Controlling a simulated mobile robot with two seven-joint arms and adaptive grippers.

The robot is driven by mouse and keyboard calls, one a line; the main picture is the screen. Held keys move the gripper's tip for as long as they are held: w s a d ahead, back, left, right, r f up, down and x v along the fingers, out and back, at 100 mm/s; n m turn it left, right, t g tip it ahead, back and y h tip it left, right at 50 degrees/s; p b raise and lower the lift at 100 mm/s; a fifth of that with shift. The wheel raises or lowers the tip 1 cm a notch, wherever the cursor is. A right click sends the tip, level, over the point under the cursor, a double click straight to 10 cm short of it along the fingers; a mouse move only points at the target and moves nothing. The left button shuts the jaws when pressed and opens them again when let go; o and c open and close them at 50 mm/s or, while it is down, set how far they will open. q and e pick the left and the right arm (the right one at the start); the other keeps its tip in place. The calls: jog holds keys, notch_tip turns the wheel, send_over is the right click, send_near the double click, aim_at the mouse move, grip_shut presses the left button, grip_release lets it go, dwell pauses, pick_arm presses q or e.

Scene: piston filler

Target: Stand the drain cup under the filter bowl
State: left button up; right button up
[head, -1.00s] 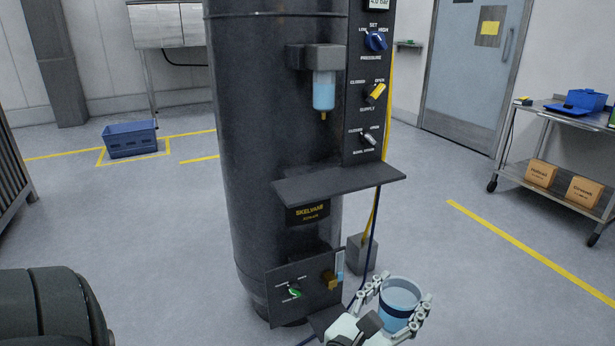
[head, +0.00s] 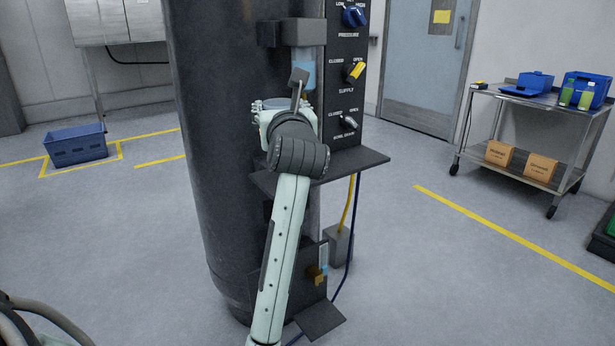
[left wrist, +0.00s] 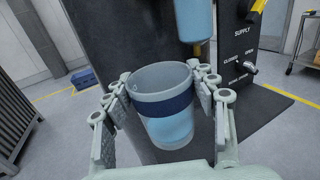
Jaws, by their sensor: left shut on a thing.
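The drain cup (left wrist: 165,125) is clear, with a dark blue band and light blue in its lower part. My left gripper (head: 285,103) is shut on it, fingers on both sides; the cup looks upright in the left wrist view. The filter bowl (head: 306,72), clear with blue liquid, is partly hidden by my gripper. In the left wrist view the bowl (left wrist: 192,20) hangs beyond and right of the cup's rim, with its drain tip (left wrist: 197,48) showing. My right gripper is out of view.
A dark shelf (head: 352,163) juts out below the bowl, its right part bare. The panel with the blue pressure knob (head: 354,17), yellow supply knob (head: 355,71) and bowl drain knob (head: 348,121) stands close right of my gripper. The tank (head: 205,150) is behind.

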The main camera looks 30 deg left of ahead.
pick_arm(q)
jog(key=shift+a+r, duration=0.3)
jog(key=shift+a, duration=0.05)
jog(key=shift+w+a+f, duration=0.1)
jog(key=shift+w+a, duration=0.05)
jog(key=shift+w, duration=0.2)
jog(key=w+f, duration=0.3)
jog(key=w+a+f, duration=0.1)
jog(key=w+f, duration=0.2)
jog(key=w, duration=0.1)
jog(key=w+f+b, duration=0.1)
jog(key=w+f, duration=0.2)
jog(key=shift+w+a+f, duration=0.2)
jog(key=shift+w, duration=0.1)
jog(key=shift+f, duration=0.4)
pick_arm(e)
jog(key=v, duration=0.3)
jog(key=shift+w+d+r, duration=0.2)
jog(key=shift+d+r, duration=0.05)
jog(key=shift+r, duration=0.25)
pick_arm(q)
jog(key=shift+f, duration=0.1)
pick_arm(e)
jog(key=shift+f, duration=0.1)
